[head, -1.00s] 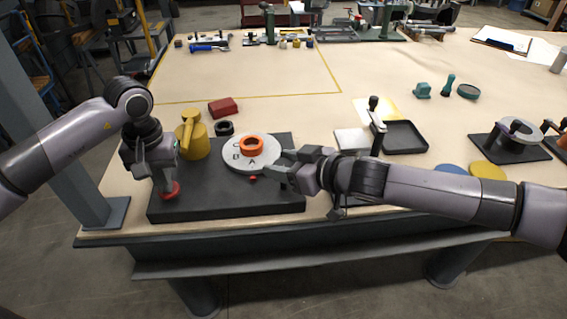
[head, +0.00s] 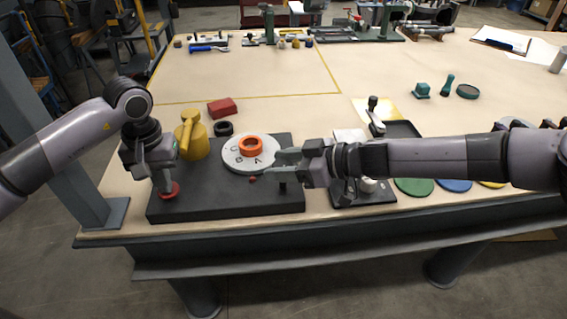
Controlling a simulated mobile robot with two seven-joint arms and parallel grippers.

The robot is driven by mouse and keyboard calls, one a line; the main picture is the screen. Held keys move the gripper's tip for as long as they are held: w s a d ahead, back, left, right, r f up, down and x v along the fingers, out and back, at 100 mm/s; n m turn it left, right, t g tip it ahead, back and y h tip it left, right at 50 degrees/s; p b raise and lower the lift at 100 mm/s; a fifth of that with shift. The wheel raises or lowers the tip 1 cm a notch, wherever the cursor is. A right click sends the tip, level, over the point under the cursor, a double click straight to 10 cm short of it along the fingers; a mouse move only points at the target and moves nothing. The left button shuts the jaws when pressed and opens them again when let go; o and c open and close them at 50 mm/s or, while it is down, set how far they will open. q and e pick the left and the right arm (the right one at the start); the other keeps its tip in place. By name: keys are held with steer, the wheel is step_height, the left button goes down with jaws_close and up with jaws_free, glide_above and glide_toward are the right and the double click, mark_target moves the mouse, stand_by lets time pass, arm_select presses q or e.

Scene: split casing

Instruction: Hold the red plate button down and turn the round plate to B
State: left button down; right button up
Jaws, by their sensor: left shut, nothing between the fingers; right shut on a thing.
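The round plate (head: 237,167) is pale grey, with an orange ring (head: 251,146) at its centre, on a dark base (head: 225,200). Dark letters show on its near half; A is right of B. A small red mark (head: 252,180) lies on the base before the plate, roughly between B and A. The red plate button (head: 172,190) is at the base's left front. My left gripper (head: 167,186) is shut and empty, pointing down with its tips at the button. My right gripper (head: 281,158) is shut at the plate's right edge; what it grips is hidden by the fingers.
A yellow cylinder with a handle (head: 193,145) stands behind my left gripper. A black ring (head: 223,128) and a red block (head: 222,107) lie behind the base. A black tray (head: 402,129) and coloured discs, including a green one (head: 414,187), are to the right.

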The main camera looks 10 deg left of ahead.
steer(key=shift+s+a+n+g, duration=0.1)
steer(key=shift+a+n+g, duration=0.05)
steer(key=shift+n+g, duration=0.95)
steer(key=shift+a+n+g, duration=0.15)
steer(key=shift+n+g, duration=0.75)
steer(key=shift+g, duration=0.3)
steer(key=shift+r+n+g, duration=0.1)
steer(key=shift+n+g, duration=0.4)
steer(key=shift+g, duration=0.3)
steer(key=o, duration=1)
steer(key=shift+s+d, duration=0.1)
steer(key=shift+d, duration=0.1)
steer(key=shift+w+d, duration=0.2)
steer(key=shift+d, duration=0.1)
steer(key=v, duration=1.1)
steer(key=shift+d+r, duration=0.15)
steer(key=shift+r, duration=0.05)
steer(key=shift+s, duration=0.1)
steer(key=shift+c, duration=0.3)
